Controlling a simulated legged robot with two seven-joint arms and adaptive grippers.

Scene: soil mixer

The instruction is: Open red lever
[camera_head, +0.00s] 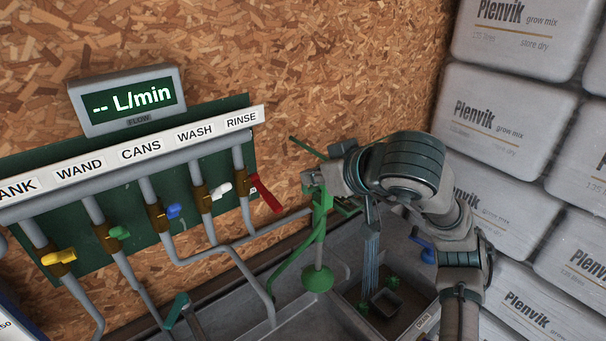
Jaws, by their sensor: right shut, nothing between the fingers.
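The red lever (267,196) is on the rightmost pipe, under the RINSE label (241,119). It slants down to the right, away from its pipe. My right gripper (308,181) is to the right of the red lever, near the top of a green stand (319,222). It is shut and apart from the lever. Whether it touches the green stand I cannot tell.
White, blue, green and yellow levers sit on the pipes to the left. A flow display (128,98) reads "-- L/min". Water runs into a sink (352,290) below my right arm. Stacked Plenvik bags (500,120) fill the right side.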

